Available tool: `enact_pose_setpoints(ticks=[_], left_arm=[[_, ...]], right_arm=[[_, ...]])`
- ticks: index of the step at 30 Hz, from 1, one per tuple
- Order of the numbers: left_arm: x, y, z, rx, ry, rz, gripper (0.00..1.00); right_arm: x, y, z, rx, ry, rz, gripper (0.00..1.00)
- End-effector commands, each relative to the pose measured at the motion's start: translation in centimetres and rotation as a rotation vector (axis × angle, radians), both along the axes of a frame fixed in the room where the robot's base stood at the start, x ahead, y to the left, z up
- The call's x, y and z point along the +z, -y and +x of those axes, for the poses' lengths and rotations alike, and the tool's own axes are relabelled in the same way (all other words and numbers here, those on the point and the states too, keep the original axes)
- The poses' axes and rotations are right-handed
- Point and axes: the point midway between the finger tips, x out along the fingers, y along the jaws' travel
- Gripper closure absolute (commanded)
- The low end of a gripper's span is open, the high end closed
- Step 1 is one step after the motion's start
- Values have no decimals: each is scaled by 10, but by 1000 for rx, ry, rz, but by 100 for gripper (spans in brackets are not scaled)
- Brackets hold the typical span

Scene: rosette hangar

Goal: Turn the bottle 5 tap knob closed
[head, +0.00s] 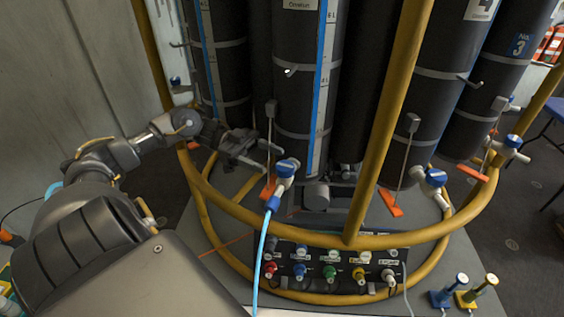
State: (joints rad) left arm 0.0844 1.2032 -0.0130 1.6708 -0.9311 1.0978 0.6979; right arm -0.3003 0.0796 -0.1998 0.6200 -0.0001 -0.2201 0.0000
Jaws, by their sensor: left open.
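The front middle dark bottle (300,105) has a white tap with a blue knob (286,168) low on its front. Its number is out of view, but it stands left of the bottle marked 4 (430,100), so I take it for bottle 5. A light-blue hose (264,245) hangs from this tap. My left gripper (267,157) comes in from the left with its jaws open. Its fingertips point at the knob and sit just left of it in the picture; I cannot tell whether they touch. Nothing is between the jaws. My right gripper is out of view.
A yellow ring rail (300,237) and a yellow post (390,120) stand around the bottles. Orange tags (390,202) hang from rods near the taps. Another blue-knobbed tap (435,177) is to the right. A panel of coloured fittings (330,272) lies below.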

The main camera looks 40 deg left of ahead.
Motion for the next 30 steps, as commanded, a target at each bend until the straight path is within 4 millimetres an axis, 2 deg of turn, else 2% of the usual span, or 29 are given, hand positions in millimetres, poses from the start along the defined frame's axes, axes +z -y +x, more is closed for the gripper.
enact_pose_setpoints(ticks=[3, 9, 30], left_arm=[[-3, -17, -3, 1, -1, 3, 39], [0, -29, -5, 1, 1, 0, 39], [1, -30, -5, 1, 1, -1, 39]], right_arm=[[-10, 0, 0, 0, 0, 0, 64], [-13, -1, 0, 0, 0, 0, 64], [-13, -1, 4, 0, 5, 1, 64]])
